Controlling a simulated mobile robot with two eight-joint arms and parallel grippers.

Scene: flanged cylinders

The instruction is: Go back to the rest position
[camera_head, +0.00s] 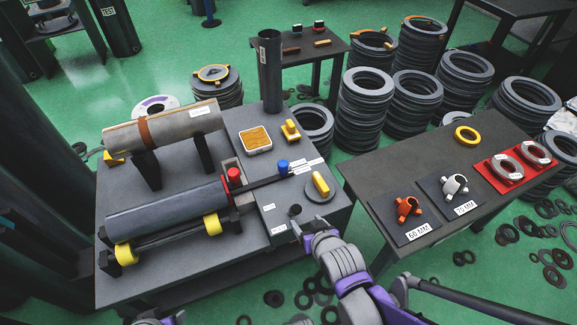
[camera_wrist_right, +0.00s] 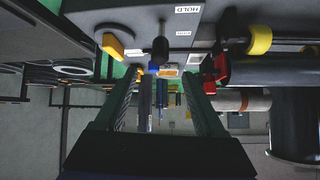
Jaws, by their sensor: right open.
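My right gripper (camera_head: 301,234) is at the front right edge of the work table (camera_head: 262,262), by a small dark upright knob (camera_head: 295,209). In the right wrist view its two dark fingers stand apart with nothing clearly held between them (camera_wrist_right: 160,98). The knob (camera_wrist_right: 160,46) shows beyond the fingertips there; whether they touch it I cannot tell. Only a purple and dark piece of my left arm shows at the bottom edge of the head view; its gripper fingers are out of sight.
The work table carries a dark cylinder (camera_head: 165,208) on yellow rollers, a grey cylinder (camera_head: 165,127) on stands, and a yellow-handled disc (camera_head: 320,188). A side table (camera_head: 385,170) holds an orange part (camera_head: 405,207) and a red tray (camera_head: 482,166). Stacked rings (camera_head: 364,115) stand behind.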

